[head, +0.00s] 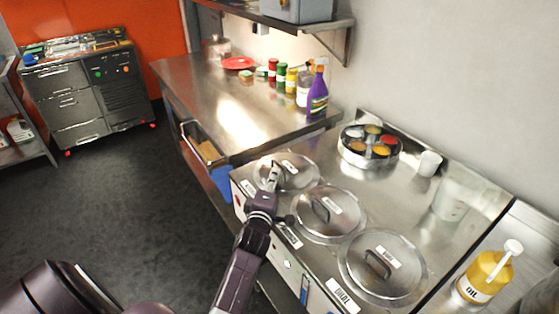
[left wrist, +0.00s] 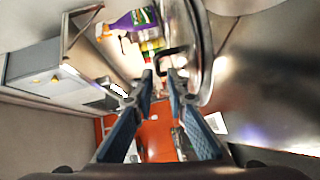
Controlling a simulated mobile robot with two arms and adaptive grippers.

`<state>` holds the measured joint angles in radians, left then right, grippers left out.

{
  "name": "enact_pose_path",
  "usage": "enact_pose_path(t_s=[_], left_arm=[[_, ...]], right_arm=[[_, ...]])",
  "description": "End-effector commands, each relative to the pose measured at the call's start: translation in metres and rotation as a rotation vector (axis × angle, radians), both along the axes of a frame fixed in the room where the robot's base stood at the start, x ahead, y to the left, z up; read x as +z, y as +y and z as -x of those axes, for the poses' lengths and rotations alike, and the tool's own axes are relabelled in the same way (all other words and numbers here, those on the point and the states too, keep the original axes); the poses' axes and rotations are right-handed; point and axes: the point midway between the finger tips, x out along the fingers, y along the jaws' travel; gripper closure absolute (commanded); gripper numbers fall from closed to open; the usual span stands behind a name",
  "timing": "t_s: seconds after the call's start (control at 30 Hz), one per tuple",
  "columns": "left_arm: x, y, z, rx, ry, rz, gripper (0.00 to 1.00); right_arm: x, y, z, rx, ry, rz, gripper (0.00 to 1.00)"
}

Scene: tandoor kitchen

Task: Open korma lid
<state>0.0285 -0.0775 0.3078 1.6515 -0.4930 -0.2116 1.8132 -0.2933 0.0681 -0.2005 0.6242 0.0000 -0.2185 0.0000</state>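Three round glass lids sit on the steel counter in the head view: the far-left lid (head: 300,180), the middle lid (head: 342,228) and the near-right lid (head: 405,270). Each has a dark handle. The front label by the near-right lid seems to read DHAL; I cannot read which one is korma. My left gripper (head: 273,176) is at the far-left lid, beside its handle. In the left wrist view, the left gripper (left wrist: 161,75) has its fingers apart, with a black lid handle (left wrist: 165,52) just beyond the tips. I cannot tell whether they touch. My right gripper is not in view.
A round spice tin (head: 371,160), a white cup (head: 429,163) and a yellow oil jar (head: 484,276) stand around the lids. A purple spray bottle (head: 318,95) and several condiment bottles stand on the steel table (head: 200,85) behind. An open drawer (head: 205,148) juts out at left.

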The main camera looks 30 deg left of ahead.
Motion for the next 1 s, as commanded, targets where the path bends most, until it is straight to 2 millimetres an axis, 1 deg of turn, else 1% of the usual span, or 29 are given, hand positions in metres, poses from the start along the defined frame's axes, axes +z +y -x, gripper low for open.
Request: enact_pose_path(t_s=[0.03, 0.27, 0.37, 0.5, 0.7, 1.0], left_arm=[[0.001, 0.001, -0.003, 0.000, -0.001, -0.001, 0.86], [-0.002, 0.013, -0.030, 0.001, -0.001, -0.001, 0.86], [-0.003, 0.018, -0.043, 0.000, -0.001, 0.000, 0.86], [-0.006, 0.024, -0.057, 0.001, -0.002, -0.001, 0.86], [-0.008, 0.029, -0.068, 0.001, 0.000, 0.000, 0.86], [-0.008, 0.029, -0.069, 0.001, 0.000, 0.000, 0.86]], right_arm=[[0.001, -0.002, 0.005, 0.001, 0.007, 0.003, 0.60], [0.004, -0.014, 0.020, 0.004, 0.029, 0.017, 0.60], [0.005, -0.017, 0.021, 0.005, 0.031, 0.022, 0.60], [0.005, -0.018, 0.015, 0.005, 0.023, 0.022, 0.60], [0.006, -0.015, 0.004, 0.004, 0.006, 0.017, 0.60], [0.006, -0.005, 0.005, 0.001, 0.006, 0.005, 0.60]])
